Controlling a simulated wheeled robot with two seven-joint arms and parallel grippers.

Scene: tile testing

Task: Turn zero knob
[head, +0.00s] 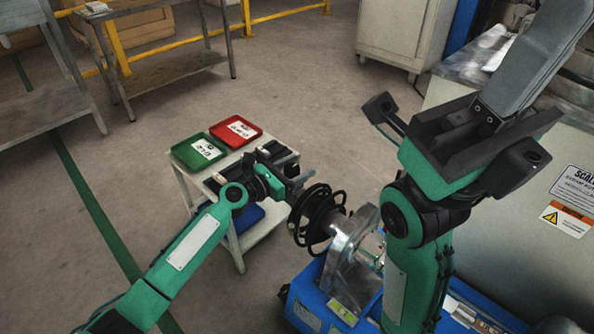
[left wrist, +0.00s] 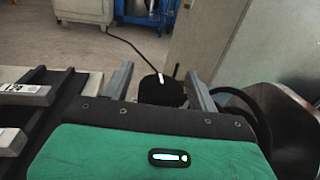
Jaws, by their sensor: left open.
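My left gripper (head: 304,182) reaches in from the left, beside the blue-based test machine (head: 300,301) and its black handwheel (head: 317,217). In the left wrist view the left gripper (left wrist: 158,88) has its two grey fingers spread apart. A dark round knob (left wrist: 160,93) with a white mark shows between them; it looks like the zero knob. I cannot tell whether the fingers touch it. The knob is hard to make out in the head view. My right gripper (head: 520,70) is raised at the upper right, close to the camera; its finger opening is unclear.
A small white table (head: 238,262) with a green tray (head: 198,150) and a red tray (head: 236,130) stands behind the left gripper. A steel table (head: 165,70) stands at the back left. The floor at left is open.

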